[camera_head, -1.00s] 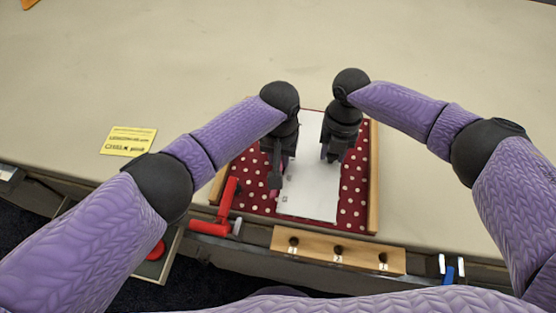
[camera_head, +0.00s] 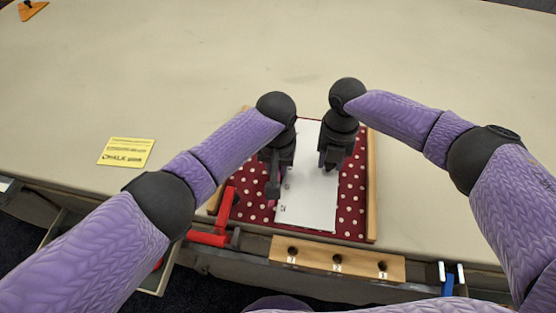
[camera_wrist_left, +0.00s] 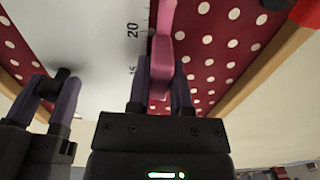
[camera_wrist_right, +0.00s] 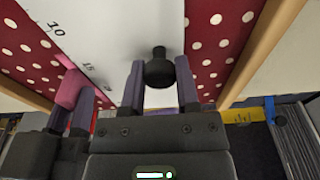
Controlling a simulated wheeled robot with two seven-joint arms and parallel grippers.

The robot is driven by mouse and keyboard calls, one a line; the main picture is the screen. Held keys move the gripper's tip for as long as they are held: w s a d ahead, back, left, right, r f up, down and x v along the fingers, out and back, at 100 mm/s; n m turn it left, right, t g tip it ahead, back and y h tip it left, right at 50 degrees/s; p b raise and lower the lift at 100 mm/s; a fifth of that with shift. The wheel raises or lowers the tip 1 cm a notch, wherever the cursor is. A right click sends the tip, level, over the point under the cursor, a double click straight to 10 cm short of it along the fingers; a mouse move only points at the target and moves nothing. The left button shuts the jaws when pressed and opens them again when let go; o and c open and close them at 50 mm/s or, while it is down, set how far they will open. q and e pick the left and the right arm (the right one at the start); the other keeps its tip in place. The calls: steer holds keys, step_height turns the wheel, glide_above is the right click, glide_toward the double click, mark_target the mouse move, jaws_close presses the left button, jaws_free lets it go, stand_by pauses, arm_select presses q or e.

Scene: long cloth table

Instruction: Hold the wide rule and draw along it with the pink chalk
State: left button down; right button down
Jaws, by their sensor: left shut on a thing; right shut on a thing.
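The wide rule (camera_head: 310,205) is a white flat plate with scale numbers, lying on a red cloth with white dots (camera_head: 352,205). Its numbers also show in the left wrist view (camera_wrist_left: 100,50). My right gripper (camera_head: 331,168) is shut on a black knob (camera_wrist_right: 159,70) standing on the rule. My left gripper (camera_head: 273,192) is shut on the pink chalk (camera_wrist_left: 162,55), which also shows in the right wrist view (camera_wrist_right: 68,90). The chalk is by the rule's numbered edge, over the dotted cloth.
Wooden strips (camera_head: 371,190) border the cloth. A red clamp-like part (camera_head: 208,238) is at its front left. A wooden block with numbered holes (camera_head: 312,254) lies along the front edge. A yellow card (camera_head: 127,152) lies left.

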arm_select(q)
steer(key=shift+s+a, duration=1.15)
steer(key=shift+s, duration=2.75)
steer(key=shift+s+a, duration=1.1)
steer(key=shift+s, duration=2.8)
step_height(320, 180, up, 7)
arm_select(e)
steer(key=shift+c, duration=1.3)
jaws_free()
